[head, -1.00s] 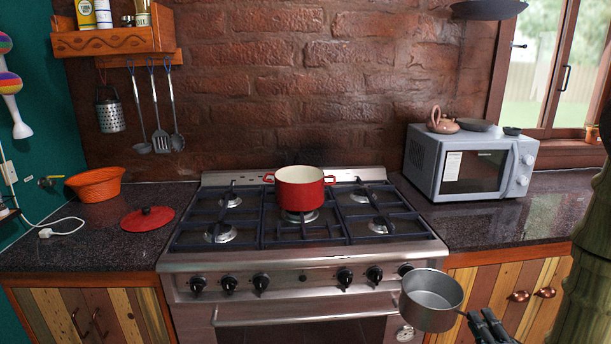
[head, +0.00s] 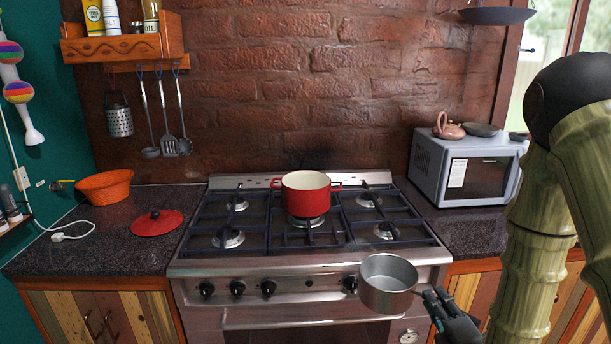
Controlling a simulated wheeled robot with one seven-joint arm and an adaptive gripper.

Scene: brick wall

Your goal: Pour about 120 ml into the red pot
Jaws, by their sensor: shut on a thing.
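The red pot (head: 306,199) stands without its lid on the middle of the stove, its cream inside showing at the rim. My gripper (head: 431,299) is shut on the handle of a grey metal saucepan (head: 388,289). The saucepan is held roughly level in front of the stove's front edge, to the right of and nearer than the red pot. Its inside looks grey; I cannot tell how much liquid is in it. The red lid (head: 157,222) lies on the counter left of the stove.
The gas stove (head: 262,262) has dark grates around the red pot, otherwise bare. An orange bowl (head: 104,187) is on the left counter. Utensils (head: 163,115) hang on the brick wall.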

